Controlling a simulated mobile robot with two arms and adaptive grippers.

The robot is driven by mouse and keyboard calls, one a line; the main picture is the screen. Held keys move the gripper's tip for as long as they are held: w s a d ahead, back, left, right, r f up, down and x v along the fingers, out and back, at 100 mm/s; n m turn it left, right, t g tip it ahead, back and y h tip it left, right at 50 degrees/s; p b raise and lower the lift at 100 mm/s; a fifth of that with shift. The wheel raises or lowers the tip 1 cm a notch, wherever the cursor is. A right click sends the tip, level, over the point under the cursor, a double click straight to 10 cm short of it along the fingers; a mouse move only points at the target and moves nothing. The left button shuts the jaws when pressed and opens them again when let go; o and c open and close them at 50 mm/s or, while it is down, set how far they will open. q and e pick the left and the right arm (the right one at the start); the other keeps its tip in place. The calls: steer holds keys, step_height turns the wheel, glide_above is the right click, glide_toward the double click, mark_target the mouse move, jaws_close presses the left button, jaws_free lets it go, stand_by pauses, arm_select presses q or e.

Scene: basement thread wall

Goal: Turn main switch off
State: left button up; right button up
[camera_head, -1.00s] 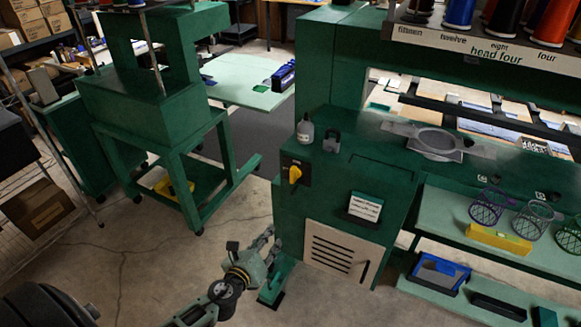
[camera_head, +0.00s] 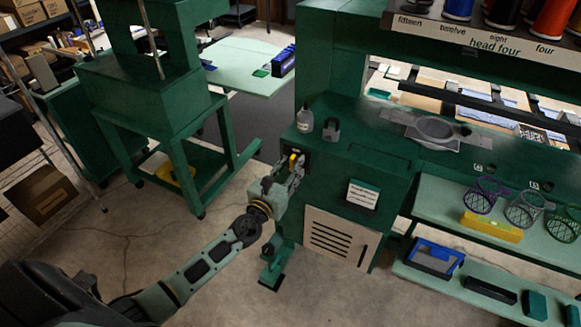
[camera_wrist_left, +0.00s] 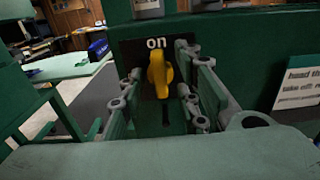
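The main switch is a yellow rotary handle (camera_head: 295,160) on a dark plate on the side of the green machine. In the left wrist view the yellow handle (camera_wrist_left: 159,74) stands upright under the word "on". My left gripper (camera_head: 287,172) is at the switch and partly covers it in the head view. In the left wrist view the fingers of my left gripper (camera_wrist_left: 160,95) are apart, one on each side of the handle, with gaps visible between them and it. My right gripper is not in view.
A white sign (camera_head: 362,195) and a vented panel (camera_head: 340,237) are on the machine right of and below the switch. A small bottle (camera_head: 305,118) and a padlock-shaped item (camera_head: 331,130) stand on the machine top above it.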

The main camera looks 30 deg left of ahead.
arm_select(q)
jaws_close()
stand_by(0.3)
steer(key=shift+n, duration=0.4)
steer(key=shift+n+b, duration=0.8)
steer(key=shift+n, duration=0.3)
steer(key=n+b, duration=0.1)
steer(key=n, duration=0.3)
steer(key=shift+a, duration=0.1)
steer(key=n+b, duration=0.1)
steer(key=n, duration=0.9)
steer(key=shift+a+f+n, duration=0.1)
steer(key=shift+n, duration=0.3)
